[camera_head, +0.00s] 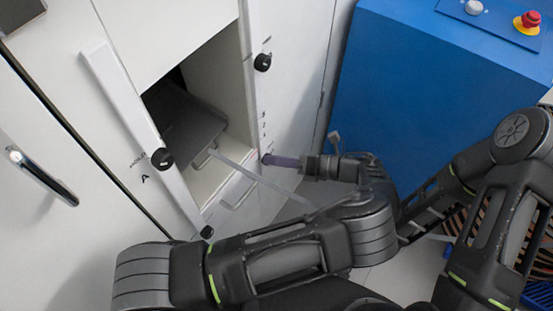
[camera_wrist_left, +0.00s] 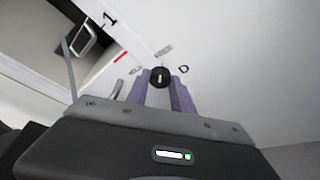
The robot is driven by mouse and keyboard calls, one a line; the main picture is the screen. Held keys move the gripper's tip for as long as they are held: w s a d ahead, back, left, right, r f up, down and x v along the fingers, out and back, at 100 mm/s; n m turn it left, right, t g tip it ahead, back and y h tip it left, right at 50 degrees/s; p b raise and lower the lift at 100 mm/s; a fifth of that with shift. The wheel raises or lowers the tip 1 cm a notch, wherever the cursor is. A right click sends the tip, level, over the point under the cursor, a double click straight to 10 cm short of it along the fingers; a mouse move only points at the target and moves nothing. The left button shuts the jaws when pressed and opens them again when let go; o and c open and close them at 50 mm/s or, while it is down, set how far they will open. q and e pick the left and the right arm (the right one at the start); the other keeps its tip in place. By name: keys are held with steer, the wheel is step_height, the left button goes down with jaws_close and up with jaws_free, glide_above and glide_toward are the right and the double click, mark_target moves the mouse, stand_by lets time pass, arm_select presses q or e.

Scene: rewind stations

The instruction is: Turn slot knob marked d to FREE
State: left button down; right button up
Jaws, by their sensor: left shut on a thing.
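The knob marked D (camera_wrist_left: 160,77) is small, round and black with a white line on its face, on a white panel. In the wrist view the letter D is printed to its right, blurred lettering is above it and more small lettering is to its left. My left gripper (camera_wrist_left: 161,84) has its two purple fingers on either side of the knob, shut on it. In the head view the left gripper (camera_head: 283,160) reaches leftward to the cabinet front, and the knob is mostly hidden at its fingertips. My right gripper is out of view.
Black knob A (camera_head: 162,158) and another black knob (camera_head: 262,62) sit on the cabinet frame. An open bay (camera_head: 215,95) holds a dark grey thing. A blue cabinet (camera_head: 430,80) with a red button (camera_head: 528,20) stands at right. A door handle (camera_head: 42,176) is at left.

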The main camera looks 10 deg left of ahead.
mark_target(262, 138)
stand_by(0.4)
arm_select(q)
steer(key=c, duration=1.1)
jaws_free()
steer(key=shift+r, duration=0.1)
step_height(262, 138, up, 10)
steer(key=shift+f+p, duration=0.1)
steer(key=shift+p, duration=0.75)
